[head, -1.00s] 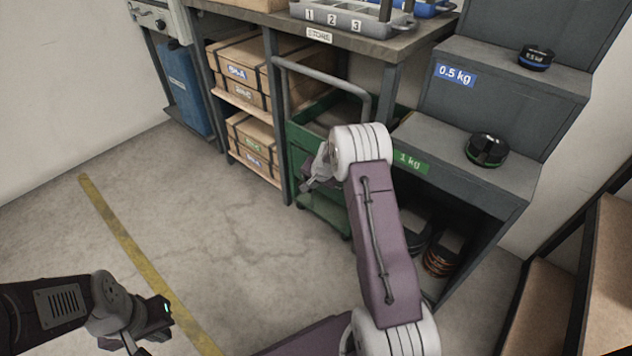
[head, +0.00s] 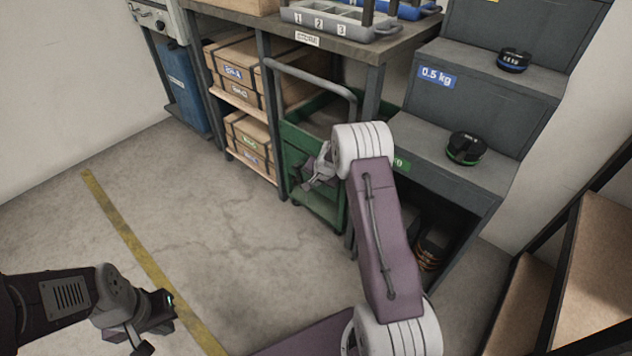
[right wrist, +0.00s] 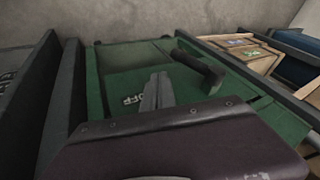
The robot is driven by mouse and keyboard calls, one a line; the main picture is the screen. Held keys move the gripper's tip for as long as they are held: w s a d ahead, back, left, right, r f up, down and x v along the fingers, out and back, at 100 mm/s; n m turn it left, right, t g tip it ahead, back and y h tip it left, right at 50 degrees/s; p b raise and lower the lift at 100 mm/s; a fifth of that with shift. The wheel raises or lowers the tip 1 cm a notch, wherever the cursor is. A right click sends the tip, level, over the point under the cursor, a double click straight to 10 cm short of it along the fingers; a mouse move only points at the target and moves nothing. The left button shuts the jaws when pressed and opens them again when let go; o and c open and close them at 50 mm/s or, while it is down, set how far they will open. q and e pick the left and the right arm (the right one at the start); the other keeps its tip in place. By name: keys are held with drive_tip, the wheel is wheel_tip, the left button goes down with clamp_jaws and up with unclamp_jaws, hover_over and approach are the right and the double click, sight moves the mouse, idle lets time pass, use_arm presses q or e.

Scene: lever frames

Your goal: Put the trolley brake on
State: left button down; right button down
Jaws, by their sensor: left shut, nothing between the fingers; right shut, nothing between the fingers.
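The green trolley (head: 298,145) with a grey tube handle (head: 315,76) stands between the workbench and the grey steps in the head view. In the right wrist view its green panel (right wrist: 120,85) carries white lettering reading OFF and a black lever (right wrist: 200,67). My right gripper (head: 316,172) is in front of the trolley, partly behind my own wrist. In the right wrist view its shut fingers (right wrist: 158,85) lie beside the lettering, left of the lever, with a gap to the lever. My left gripper (head: 160,325) is shut and empty over the floor at lower left.
Grey steps (head: 480,120) with a black and green weight (head: 466,148) stand right of the trolley. The workbench (head: 345,45) and shelved cardboard boxes (head: 240,80) are behind and left. Brown shelving (head: 590,240) is at far right. The floor at left is clear.

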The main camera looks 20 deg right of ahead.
drive_tip(key=s+p+v, duration=0.1)
drive_tip(key=v, duration=0.8)
drive_tip(key=shift+d+f+p, duration=0.15)
drive_tip(key=shift+f+p, duration=0.15)
drive_tip(key=shift+p, duration=0.05)
